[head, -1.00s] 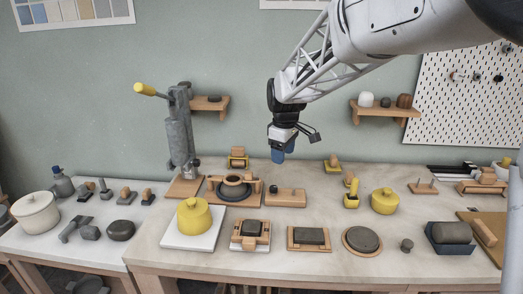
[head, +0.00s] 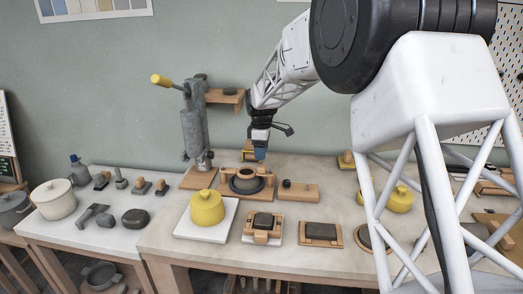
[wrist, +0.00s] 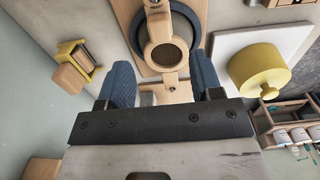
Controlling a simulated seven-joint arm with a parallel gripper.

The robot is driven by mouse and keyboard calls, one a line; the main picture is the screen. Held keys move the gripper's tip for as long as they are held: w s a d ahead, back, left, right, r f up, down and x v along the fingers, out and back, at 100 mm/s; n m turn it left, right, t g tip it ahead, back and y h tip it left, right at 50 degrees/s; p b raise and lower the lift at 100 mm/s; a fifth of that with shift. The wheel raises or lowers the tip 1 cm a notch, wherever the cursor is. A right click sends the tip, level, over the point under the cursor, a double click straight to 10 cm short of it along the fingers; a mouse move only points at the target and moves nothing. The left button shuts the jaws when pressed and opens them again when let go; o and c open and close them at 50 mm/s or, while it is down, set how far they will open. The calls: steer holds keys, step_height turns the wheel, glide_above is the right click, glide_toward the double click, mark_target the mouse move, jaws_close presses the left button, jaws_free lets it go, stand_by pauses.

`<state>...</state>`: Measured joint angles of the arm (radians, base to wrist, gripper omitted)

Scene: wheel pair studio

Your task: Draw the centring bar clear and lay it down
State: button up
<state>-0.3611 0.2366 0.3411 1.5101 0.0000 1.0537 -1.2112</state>
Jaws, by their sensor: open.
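A dark round wheel (head: 257,191) sits in a pale wooden frame on the table. A wooden ring with a dark centre (wrist: 164,49) lies over the wheel in the wrist view. A pale wooden piece (wrist: 172,92) with a small hole extends from below the ring toward my gripper; I take it for part of the centring bar, but cannot be certain. My gripper (wrist: 163,85) is open and empty, its blue fingers on either side of that piece, apart from it. In the head view my gripper (head: 261,153) hangs above the wheel's back edge. The finger height above the bar is unclear.
A yellow lidded pot (head: 206,209) on a white slab (head: 190,233) stands front left of the wheel. A grey lever press (head: 193,135) stands behind left. A wooden block with a dark knob (head: 298,191) is to the right. My arm hides much of the right side.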

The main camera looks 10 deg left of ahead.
mark_target(262, 166)
steer(key=shift+f, duration=0.1)
steer(key=shift+f, duration=3.85)
steer(key=c, duration=1.1)
steer(key=shift+r, duration=0.2)
jaws_close()
steer(key=shift+r, duration=1.45)
steer(key=shift+r, duration=0.85)
